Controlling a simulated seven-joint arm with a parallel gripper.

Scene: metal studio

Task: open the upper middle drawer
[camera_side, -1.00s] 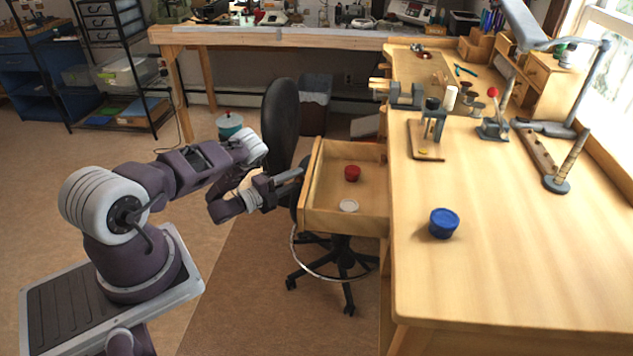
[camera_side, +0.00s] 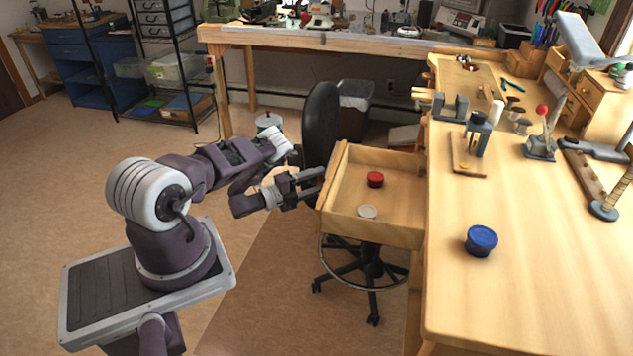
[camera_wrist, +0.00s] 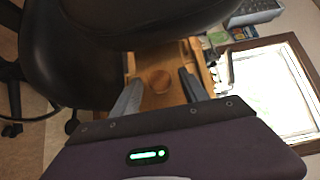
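The drawer (camera_side: 390,226) is a light wooden box standing out from the left side of the workbench, open at the top. A red round container (camera_side: 375,179) and a pale round disc (camera_side: 367,212) lie inside it. My gripper (camera_side: 323,181) is at the drawer's outer front face, on the left. In the wrist view my gripper (camera_wrist: 160,80) has its two fingers apart, one on each side of a round wooden knob (camera_wrist: 158,81). A gap shows beside the knob, and contact cannot be made out.
A black chair (camera_side: 321,130) stands close behind my gripper, its base under the drawer. The workbench top (camera_side: 540,270) carries a blue round container (camera_side: 481,241) and several tools towards the back. Open floor lies in front of the drawer.

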